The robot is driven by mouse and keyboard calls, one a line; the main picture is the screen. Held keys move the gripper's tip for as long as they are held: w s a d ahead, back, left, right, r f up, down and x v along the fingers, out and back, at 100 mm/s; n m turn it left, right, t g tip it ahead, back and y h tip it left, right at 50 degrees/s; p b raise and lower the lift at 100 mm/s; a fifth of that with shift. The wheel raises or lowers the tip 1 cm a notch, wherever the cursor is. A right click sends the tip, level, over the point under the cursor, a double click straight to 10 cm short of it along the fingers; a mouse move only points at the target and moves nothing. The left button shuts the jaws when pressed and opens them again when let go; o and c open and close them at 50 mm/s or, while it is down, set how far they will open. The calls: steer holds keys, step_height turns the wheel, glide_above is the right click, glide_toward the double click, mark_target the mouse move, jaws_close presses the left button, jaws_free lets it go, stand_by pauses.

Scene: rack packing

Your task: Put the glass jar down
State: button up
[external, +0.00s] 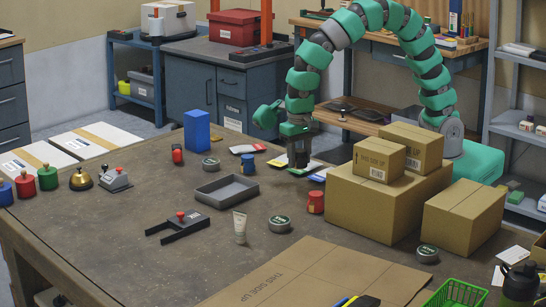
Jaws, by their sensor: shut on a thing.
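My gripper (299,162) points down over the back part of the brown table (150,240), right of the middle of the picture. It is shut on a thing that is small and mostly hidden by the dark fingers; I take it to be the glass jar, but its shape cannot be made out. Flat colored cards (318,175) lie just beside and below the fingertips. Whether the held thing touches the table cannot be told.
A red mug (316,202) is in front. Cardboard boxes (370,203) stand close on the right. A tall blue block (197,131) stands further left. Bare table shows around the black bracket (178,228).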

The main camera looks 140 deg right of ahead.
steer(key=shift+w+d+f, duration=0.1)
steer(key=shift+w+d, duration=1.05)
steer(key=shift+w, duration=0.1)
glide_toward(227, 191)
steer(key=a+f, duration=0.2)
steer(key=a, duration=0.1)
steer(key=shift+s+a+f, duration=0.1)
steer(key=shift+s+f, duration=0.2)
steer(key=shift+f, duration=0.05)
steer(key=shift+f+b, duration=0.55)
steer(key=shift+f, duration=1.3)
steer(key=o, duration=1.1)
steer(key=shift+c, duration=0.2)
steer(key=shift+r, duration=0.15)
